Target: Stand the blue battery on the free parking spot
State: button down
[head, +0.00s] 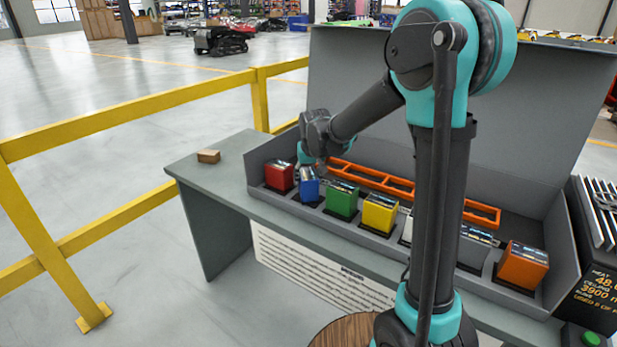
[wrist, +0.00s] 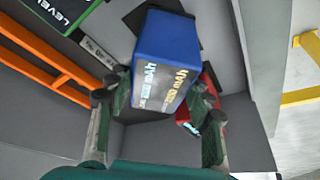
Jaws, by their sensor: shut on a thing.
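The blue battery (head: 309,188) is in the row between the red battery (head: 279,176) and the green battery (head: 341,200). My gripper (head: 310,163) is shut on its upper part from behind. In the wrist view, the blue battery (wrist: 165,60) lies between the two fingers (wrist: 155,105), with printed lettering on the face toward the camera. A dark square pad (wrist: 190,32) shows partly behind it. I cannot tell whether the battery's base touches the pad. The red battery (wrist: 205,100) is close beside it, partly hidden by a finger.
A yellow battery (head: 379,214) and an orange battery (head: 522,266) stand farther right; my arm hides part of the row. An orange rack (head: 370,179) lies behind the batteries. A grey back panel (head: 345,85) rises behind. A small brown block (head: 208,156) sits on the table's left.

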jog(key=c, duration=0.6)
grip_release()
jog(key=shift+f, duration=0.1)
jog(key=shift+c, duration=0.2)
jog(key=a+v, duration=0.1)
jog(key=v, duration=1.1)
jog(key=shift+d, duration=0.45)
